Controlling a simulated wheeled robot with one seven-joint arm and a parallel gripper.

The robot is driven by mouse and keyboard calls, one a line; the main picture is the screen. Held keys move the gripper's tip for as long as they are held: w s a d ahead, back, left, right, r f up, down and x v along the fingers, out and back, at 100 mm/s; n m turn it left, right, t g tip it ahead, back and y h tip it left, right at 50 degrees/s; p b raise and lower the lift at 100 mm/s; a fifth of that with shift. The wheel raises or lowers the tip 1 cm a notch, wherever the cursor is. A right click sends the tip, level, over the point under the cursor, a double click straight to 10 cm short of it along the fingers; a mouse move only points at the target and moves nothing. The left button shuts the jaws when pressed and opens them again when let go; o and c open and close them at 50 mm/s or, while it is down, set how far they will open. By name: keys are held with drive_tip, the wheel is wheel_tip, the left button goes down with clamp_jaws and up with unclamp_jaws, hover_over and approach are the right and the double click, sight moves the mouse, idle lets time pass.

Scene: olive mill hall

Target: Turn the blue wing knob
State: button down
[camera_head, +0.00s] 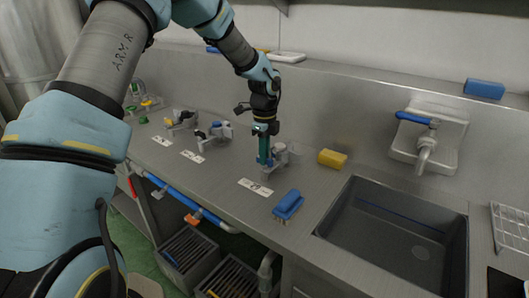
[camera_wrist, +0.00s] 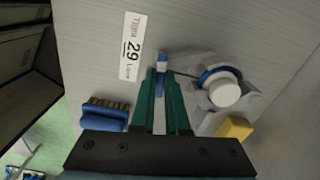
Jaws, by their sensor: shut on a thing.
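The blue wing knob (camera_wrist: 160,84) shows as a narrow blue piece between the green fingers of my gripper (camera_wrist: 161,78) in the wrist view. The fingers are shut on it, and they hide much of it. It belongs to a small metal fitting with a round white cap and a blue ring (camera_wrist: 223,90), just right of the fingers. In the head view my gripper (camera_head: 264,160) points down at this fitting (camera_head: 280,155) on the steel counter, and the knob is hidden there. A white label reading 29 (camera_wrist: 132,47) lies beside it.
A yellow sponge (camera_head: 332,158) and a blue brush (camera_head: 288,204) lie near the fitting. A sink (camera_head: 400,235) with a blue-handled tap (camera_head: 425,140) is at right. Other fittings (camera_head: 215,132) stand along the counter to the left. A wall rises behind.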

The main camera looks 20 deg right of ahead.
drive_tip(key=shift+m+p, duration=0.3)
drive_tip(key=shift+m, duration=0.5)
drive_tip(key=c, duration=0.9)
unclamp_jaws()
wheel_tip(320, 180, up, 11)
drive_tip(key=b, duration=0.3)
drive_tip(key=shift+f, duration=0.1)
